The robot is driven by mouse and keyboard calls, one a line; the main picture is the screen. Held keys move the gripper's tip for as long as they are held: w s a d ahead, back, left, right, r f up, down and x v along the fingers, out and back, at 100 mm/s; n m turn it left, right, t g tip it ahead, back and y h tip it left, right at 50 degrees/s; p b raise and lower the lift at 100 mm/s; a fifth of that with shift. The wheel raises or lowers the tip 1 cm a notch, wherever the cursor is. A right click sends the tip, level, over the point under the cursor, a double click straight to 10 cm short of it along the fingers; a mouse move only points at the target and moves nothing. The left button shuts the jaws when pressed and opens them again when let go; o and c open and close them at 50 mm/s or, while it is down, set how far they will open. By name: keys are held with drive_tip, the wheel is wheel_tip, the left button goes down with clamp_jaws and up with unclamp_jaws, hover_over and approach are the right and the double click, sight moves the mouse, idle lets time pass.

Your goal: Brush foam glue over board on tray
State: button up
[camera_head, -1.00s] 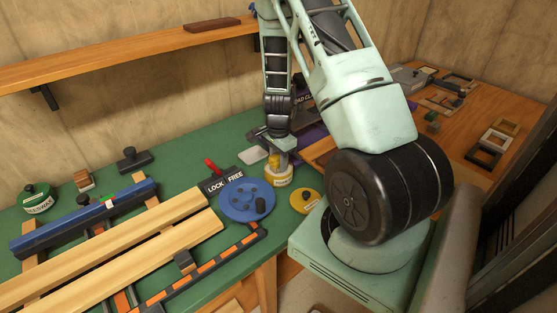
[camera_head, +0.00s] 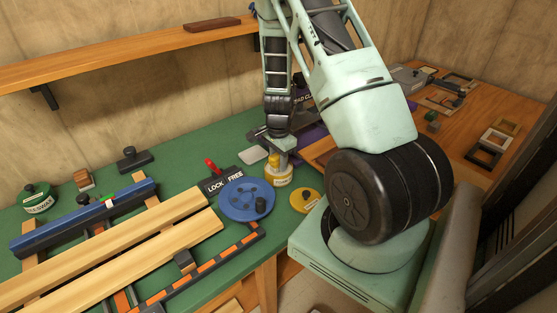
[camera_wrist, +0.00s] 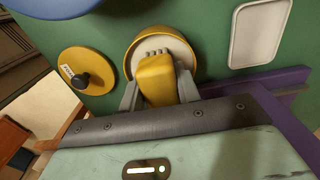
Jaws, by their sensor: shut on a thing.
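My gripper (camera_wrist: 160,88) is shut on the yellow handle of a brush (camera_wrist: 157,78). The brush stands in a round pot with a yellow rim (camera_wrist: 136,45); its bristles are hidden inside. In the head view the pot (camera_head: 279,179) stands on the green bench, with the brush (camera_head: 274,161) above it and my gripper (camera_head: 273,148) over both. A yellow lid with a black knob (camera_wrist: 80,61) lies beside the pot. A purple edge (camera_wrist: 288,82), perhaps of the tray, shows at the right in the wrist view. I cannot make out the board clearly.
A pale flat plate (camera_wrist: 258,35) lies on the bench near the pot. A blue disc (camera_head: 240,203) and a LOCK/FREE switch plate (camera_head: 226,182) are left of it. Long wooden strips (camera_head: 130,243) fill the front left. A shelf (camera_head: 120,60) runs along the wall.

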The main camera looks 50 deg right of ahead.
sight(278, 155)
drive_tip(key=shift+r+p, duration=2.95)
drive_tip(key=shift+r, duration=0.5)
